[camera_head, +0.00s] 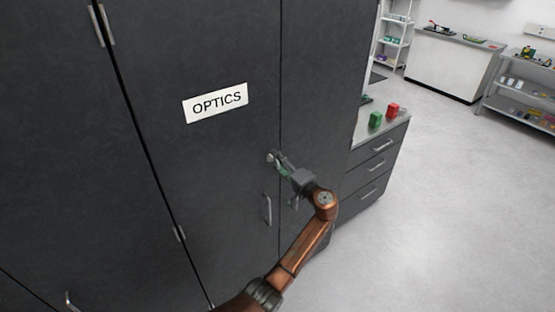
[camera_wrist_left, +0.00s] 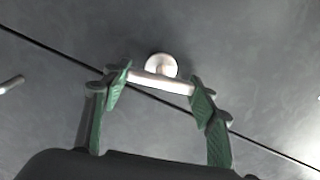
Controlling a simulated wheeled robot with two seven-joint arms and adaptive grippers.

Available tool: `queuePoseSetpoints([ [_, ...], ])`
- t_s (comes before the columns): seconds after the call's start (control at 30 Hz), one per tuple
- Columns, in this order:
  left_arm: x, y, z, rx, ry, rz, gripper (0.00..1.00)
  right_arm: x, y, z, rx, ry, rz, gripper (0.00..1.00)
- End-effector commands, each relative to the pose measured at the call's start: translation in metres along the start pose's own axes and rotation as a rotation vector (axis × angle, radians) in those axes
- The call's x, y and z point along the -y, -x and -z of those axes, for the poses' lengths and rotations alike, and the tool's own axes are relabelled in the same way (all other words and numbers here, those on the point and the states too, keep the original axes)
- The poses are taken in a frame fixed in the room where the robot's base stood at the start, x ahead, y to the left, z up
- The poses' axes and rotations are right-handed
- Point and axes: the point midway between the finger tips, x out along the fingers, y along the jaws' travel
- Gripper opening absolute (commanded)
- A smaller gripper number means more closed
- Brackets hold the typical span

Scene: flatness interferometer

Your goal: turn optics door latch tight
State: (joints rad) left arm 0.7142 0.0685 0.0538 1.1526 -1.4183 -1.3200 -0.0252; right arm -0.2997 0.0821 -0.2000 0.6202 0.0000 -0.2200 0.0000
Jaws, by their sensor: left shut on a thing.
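The optics door (camera_head: 215,165) is a dark grey cabinet door with a white OPTICS label (camera_head: 216,103). Its latch (camera_head: 270,156) is a small pale metal piece near the door's right edge. In the left wrist view the latch shows as a round disc with a light bar (camera_wrist_left: 160,83) across its front. My left gripper (camera_head: 277,159) is at the latch. In the left wrist view its green-padded fingers (camera_wrist_left: 160,90) are shut on the two ends of the bar. The fingertips hide the bar's ends. My right gripper is in neither view.
A vertical door handle (camera_head: 267,209) is below the latch, close to my left arm. A drawer unit (camera_head: 377,160) on the right carries a green box (camera_head: 376,120) and a red box (camera_head: 392,110). The pale floor (camera_head: 450,220) at right is clear.

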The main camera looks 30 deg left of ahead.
Motion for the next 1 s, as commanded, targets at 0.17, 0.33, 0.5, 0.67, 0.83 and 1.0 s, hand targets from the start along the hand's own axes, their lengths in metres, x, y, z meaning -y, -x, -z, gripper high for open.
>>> queuePoseSetpoints([
  [0.17,0.001,0.0,0.001,-0.001,-0.102,0.0,0.29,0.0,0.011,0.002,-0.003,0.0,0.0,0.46],
  [0.33,0.0,0.0,0.001,-0.002,-0.161,0.0,0.29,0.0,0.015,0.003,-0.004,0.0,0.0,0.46],
  [0.5,-0.001,0.001,0.001,-0.002,-0.19,0.0,0.29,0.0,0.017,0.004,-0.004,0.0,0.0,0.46],
  [0.67,-0.001,0.001,0.001,-0.002,-0.197,0.0,0.29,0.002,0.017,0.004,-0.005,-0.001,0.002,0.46],
  [0.83,-0.001,0.001,0.001,-0.002,-0.197,0.0,0.29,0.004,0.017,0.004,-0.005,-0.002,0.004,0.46],
  [1.0,-0.001,0.001,0.001,-0.002,-0.197,0.0,0.57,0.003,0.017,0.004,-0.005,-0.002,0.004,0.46],
])
